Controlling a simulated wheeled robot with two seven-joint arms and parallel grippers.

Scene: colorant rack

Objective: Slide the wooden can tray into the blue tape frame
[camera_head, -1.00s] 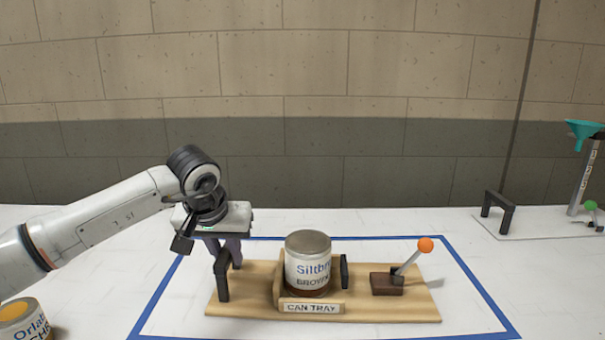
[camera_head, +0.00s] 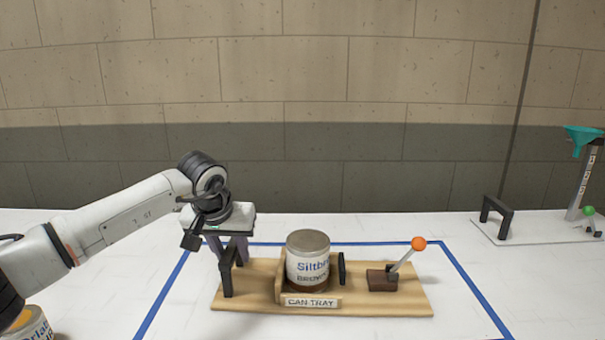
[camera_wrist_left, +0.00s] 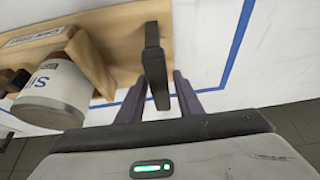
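The wooden can tray (camera_head: 350,306) lies on the white table, between the left and right lines of the blue tape frame (camera_head: 463,275). Its back edge is a little short of the frame's back line. The frame's front line is not visible now. My left gripper (camera_head: 229,247) is at the black handle (camera_head: 228,272) on the tray's left end. My right gripper is not in view.
A Siltbrown can (camera_head: 308,262) stands upright on the tray, beside an orange-knobbed lever (camera_head: 418,244). Another can (camera_head: 32,325) stands at the front left. A black bracket (camera_head: 495,215) and a teal funnel stand (camera_head: 588,150) are at the back right.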

